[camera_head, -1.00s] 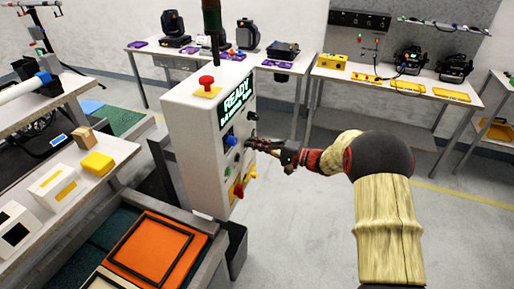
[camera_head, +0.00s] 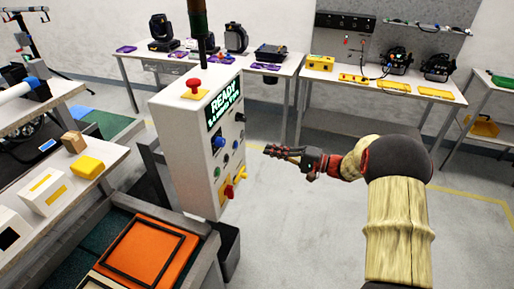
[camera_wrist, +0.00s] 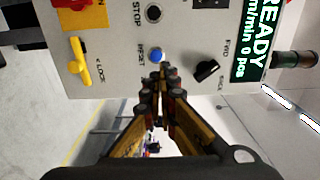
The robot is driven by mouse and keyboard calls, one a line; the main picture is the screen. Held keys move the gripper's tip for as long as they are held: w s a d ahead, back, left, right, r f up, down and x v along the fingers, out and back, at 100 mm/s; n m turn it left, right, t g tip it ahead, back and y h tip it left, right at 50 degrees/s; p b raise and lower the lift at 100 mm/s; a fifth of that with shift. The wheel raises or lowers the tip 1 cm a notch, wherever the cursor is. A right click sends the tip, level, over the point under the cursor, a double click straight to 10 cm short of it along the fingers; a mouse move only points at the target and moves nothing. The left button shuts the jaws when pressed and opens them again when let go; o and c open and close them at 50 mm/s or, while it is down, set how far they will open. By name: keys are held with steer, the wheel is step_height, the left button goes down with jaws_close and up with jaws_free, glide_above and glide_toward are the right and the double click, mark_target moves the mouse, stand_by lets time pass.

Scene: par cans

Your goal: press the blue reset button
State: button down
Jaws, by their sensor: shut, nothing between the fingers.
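The blue reset button (camera_wrist: 156,54) sits on the light panel of a control box, beside the label RESET, in the wrist view. It also shows small near the panel's right edge in the head view (camera_head: 236,145). My gripper (camera_wrist: 161,75) is shut and empty, its fingertips just below the button in the wrist view. In the head view my gripper (camera_head: 267,150) is to the right of the panel with a visible gap between them. The control box (camera_head: 180,135) stands upright, and its screen (camera_head: 226,103) reads READY.
Near the button are a black FWD/BACK knob (camera_wrist: 207,70), a yellow LOCK handle (camera_wrist: 78,62) and a black STOP button (camera_wrist: 153,13). A red mushroom button (camera_head: 194,84) tops the box. Open floor (camera_head: 300,225) lies right of the box; tables stand behind.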

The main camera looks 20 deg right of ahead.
steer(key=v, duration=0.2)
steer(key=shift+s+d+f, duration=0.1)
steer(key=shift+s+d, duration=0.05)
steer(key=shift+d, duration=0.1)
stand_by(0.7)
steer(key=s+a+f+m+g+h, duration=0.25)
steer(key=s+f+g, duration=0.25)
steer(key=s+f, duration=0.35)
steer(key=s+a+n+g+h, duration=0.2)
steer(key=s+a+g+h, duration=0.15)
steer(key=s, duration=0.75)
steer(key=s+d+r+n+h, duration=0.2)
steer(key=s+r+n+h, duration=0.2)
steer(key=s+r+h, duration=0.65)
steer(key=s+a+r+n+t+y, duration=0.2)
steer(key=s+a+r+n+t, duration=0.1)
steer(key=r, duration=0.4)
steer(key=s+a, duration=0.1)
steer(key=s, duration=0.1)
steer(key=shift+s+a+r+n, duration=0.2)
steer(key=shift+s+a+n, duration=0.1)
steer(key=shift+s+n, duration=0.05)
